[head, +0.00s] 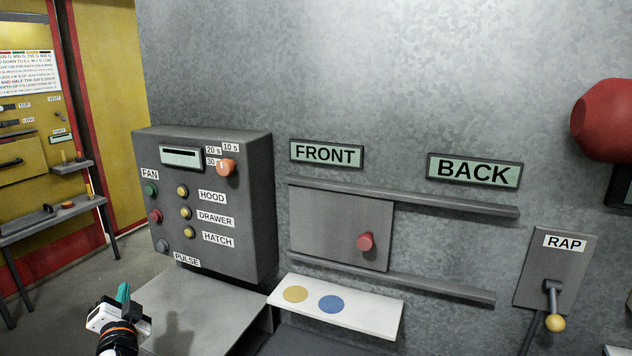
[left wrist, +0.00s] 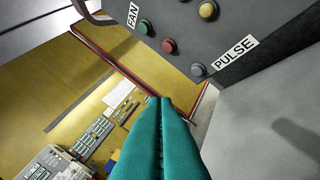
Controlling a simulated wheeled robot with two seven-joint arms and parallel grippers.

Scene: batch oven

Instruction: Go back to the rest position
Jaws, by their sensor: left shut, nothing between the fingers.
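My left gripper (head: 123,292) shows at the bottom left of the head view, with teal fingers. It is in front of and below the grey control box (head: 250,205), apart from it, near the grey shelf (head: 205,305). In the left wrist view its two teal fingers (left wrist: 165,102) lie together, shut and empty. The green FAN button (left wrist: 144,27), the red button (left wrist: 168,46) and the PULSE button (left wrist: 198,69) show above the fingers there. My right gripper is in neither view.
A sliding panel with a red knob (head: 366,241) sits between two rails under the FRONT sign (head: 326,153) and BACK sign (head: 474,170). A white ledge (head: 375,318) with yellow and blue discs juts out. The RAP lever (head: 553,300) is at right. A yellow station (head: 30,150) stands far left.

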